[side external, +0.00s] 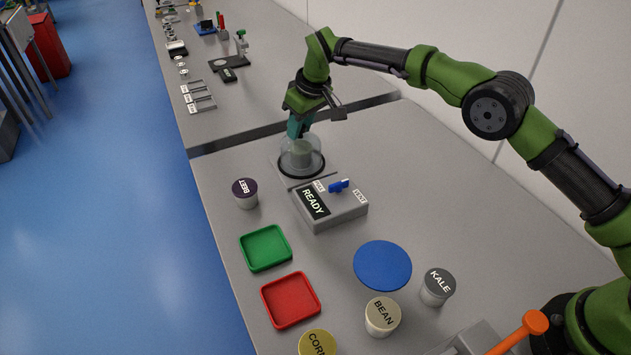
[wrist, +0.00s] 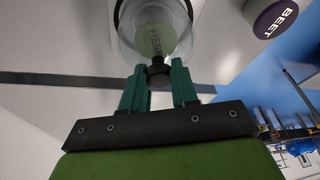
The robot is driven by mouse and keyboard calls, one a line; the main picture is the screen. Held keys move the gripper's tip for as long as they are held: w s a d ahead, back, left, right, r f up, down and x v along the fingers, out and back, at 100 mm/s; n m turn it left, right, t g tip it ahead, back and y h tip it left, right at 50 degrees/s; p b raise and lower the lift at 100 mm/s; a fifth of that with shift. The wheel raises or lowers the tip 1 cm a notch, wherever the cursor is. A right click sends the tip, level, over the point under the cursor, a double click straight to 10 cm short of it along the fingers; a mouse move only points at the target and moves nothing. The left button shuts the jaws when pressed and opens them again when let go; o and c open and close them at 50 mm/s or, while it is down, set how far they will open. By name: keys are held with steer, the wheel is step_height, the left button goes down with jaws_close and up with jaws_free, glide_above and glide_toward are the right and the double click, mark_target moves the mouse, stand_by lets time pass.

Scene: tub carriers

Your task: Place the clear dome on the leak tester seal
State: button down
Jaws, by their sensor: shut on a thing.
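The clear dome (side external: 289,158) is at the leak tester's black seal ring (side external: 318,173), with a pale green tub (side external: 301,154) visible inside it. I cannot tell whether the dome's rim touches the seal. My gripper (side external: 298,129) is above the dome, shut on its dark knob. In the wrist view the teal fingers (wrist: 158,88) are on either side of the knob (wrist: 158,76), with the dome (wrist: 125,22) beyond.
A BEET tub (side external: 245,194) stands left of the tester. A green tray (side external: 265,248), a red tray (side external: 291,300) and a blue disc (side external: 383,265) lie nearer the camera. BEAN (side external: 382,316), KALE (side external: 437,286) and CORN (side external: 317,344) tubs stand near them. The bench right of the tester is clear.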

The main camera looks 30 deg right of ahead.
mark_target(313, 143)
steer(key=shift+f, duration=0.1)
steer(key=c, duration=0.9)
jaws_free()
steer(key=shift+f, duration=0.1)
steer(key=shift+o, duration=0.2)
steer(key=s+d+r+m, duration=0.1)
steer(key=s+d+r, duration=0.25)
steer(key=r, duration=0.55)
steer(key=s+d+r, duration=0.2)
steer(key=s+r, duration=0.2)
steer(key=r, duration=0.5)
steer(key=s+d+r+m+t, duration=0.25)
steer(key=s+d+r, duration=0.25)
steer(key=s+d, duration=0.3)
steer(key=s+d+f+m, duration=0.1)
steer(key=s+f, duration=0.1)
steer(key=s, duration=0.5)
steer(key=s+d+f+m+t, duration=0.1)
steer(key=s+d+f+m, duration=0.1)
steer(key=s, duration=0.6)
steer(key=s+d+f+m, duration=0.2)
steer(key=s+f, duration=0.1)
steer(key=s, duration=0.5)
steer(key=shift+f+t, duration=0.3)
steer(key=shift+t, duration=0.05)
steer(key=shift+d, duration=0.1)
